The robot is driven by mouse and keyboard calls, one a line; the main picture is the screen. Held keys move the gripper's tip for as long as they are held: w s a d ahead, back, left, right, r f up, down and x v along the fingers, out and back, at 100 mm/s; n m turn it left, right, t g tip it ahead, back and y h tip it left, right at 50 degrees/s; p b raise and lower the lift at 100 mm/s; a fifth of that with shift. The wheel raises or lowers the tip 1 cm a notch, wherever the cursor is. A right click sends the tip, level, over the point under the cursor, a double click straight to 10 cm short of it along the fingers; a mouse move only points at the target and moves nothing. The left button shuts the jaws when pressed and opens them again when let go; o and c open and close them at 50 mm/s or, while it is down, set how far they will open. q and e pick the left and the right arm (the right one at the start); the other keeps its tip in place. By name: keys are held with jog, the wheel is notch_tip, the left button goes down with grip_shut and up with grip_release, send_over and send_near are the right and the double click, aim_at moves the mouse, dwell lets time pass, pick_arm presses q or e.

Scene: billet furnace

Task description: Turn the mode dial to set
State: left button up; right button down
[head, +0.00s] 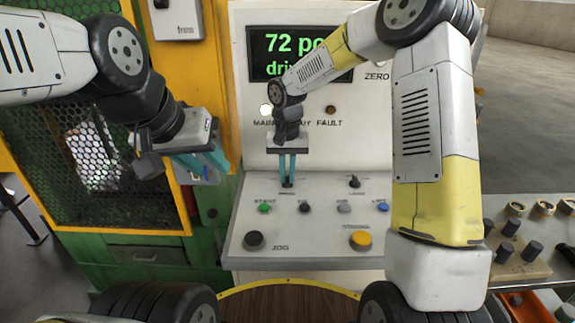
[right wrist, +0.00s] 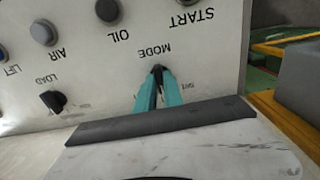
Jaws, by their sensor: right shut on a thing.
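In the head view the dial (head: 287,184) shows just below my right gripper's tips. My right gripper (head: 287,178) points down with its teal fingers shut on the dial; both fingers (right wrist: 157,78) meet at it in the right wrist view. The fingers hide part of the dial, and I cannot read which way it points. A label beside it is partly covered. My left gripper (head: 206,172) hangs at the left, its teal fingers apart, away from the console.
The load switch (head: 354,182) sits right of the dial. Below are green start (head: 264,208), oil, air and blue lift (head: 383,208) buttons, a black jog button (head: 253,240) and a yellow button (head: 360,239). A display (head: 300,52) stands behind; a green-yellow mesh cage (head: 90,150) is left.

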aim_at(287, 178)
jog(key=shift+n, duration=0.3)
jog(key=n, duration=0.4)
jog(key=shift+n, duration=2.1)
jog(key=c, duration=1.5)
grip_release()
jog(key=shift+o, duration=0.2)
notch_tip(287, 178, up, 7)
jog(key=shift+f, duration=0.1)
jog(key=shift+r, duration=0.55)
